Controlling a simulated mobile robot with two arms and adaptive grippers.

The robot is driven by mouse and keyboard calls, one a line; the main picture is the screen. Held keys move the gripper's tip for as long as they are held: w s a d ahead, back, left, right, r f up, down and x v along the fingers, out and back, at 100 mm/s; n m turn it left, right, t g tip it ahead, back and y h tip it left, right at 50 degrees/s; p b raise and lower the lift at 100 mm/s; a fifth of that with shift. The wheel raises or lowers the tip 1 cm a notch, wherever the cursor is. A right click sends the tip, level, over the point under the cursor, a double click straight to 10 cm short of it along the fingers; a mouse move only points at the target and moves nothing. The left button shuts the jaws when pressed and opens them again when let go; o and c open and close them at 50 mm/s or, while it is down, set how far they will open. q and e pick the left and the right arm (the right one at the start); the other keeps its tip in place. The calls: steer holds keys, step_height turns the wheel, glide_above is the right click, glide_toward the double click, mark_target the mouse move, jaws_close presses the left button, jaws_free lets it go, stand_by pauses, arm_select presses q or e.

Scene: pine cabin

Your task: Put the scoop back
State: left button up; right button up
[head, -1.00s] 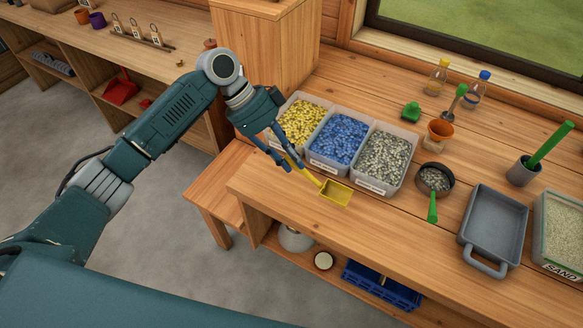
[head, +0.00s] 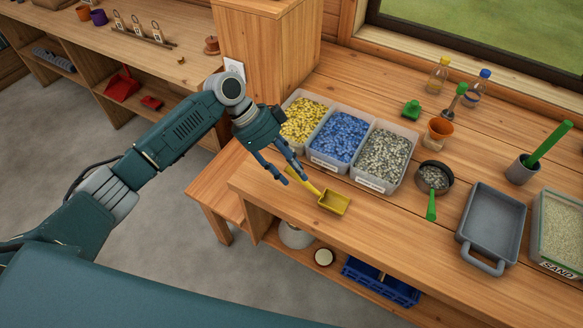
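The yellow scoop (head: 335,203) is at the front edge area of the wooden workbench, in front of the bins. Its handle points up and left toward my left gripper (head: 292,181). The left gripper's fingers are spread apart, with the handle close to the right-hand finger and partly hidden by it. The scoop appears to rest on the bench top. My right gripper is not in view.
Bins of yellow (head: 303,120), blue (head: 338,138) and grey (head: 384,157) pebbles stand behind the scoop. To the right are a pan with a green handle (head: 432,205), a grey tray (head: 491,228) and a sand bin (head: 562,230). The bench front (head: 380,235) is clear.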

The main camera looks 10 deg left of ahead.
arm_select(q)
steer(key=shift+r, duration=0.1)
steer(key=b+v, duration=0.2)
steer(key=v, duration=1)
steer(key=shift+b, duration=0.3)
steer(key=shift+a, duration=0.1)
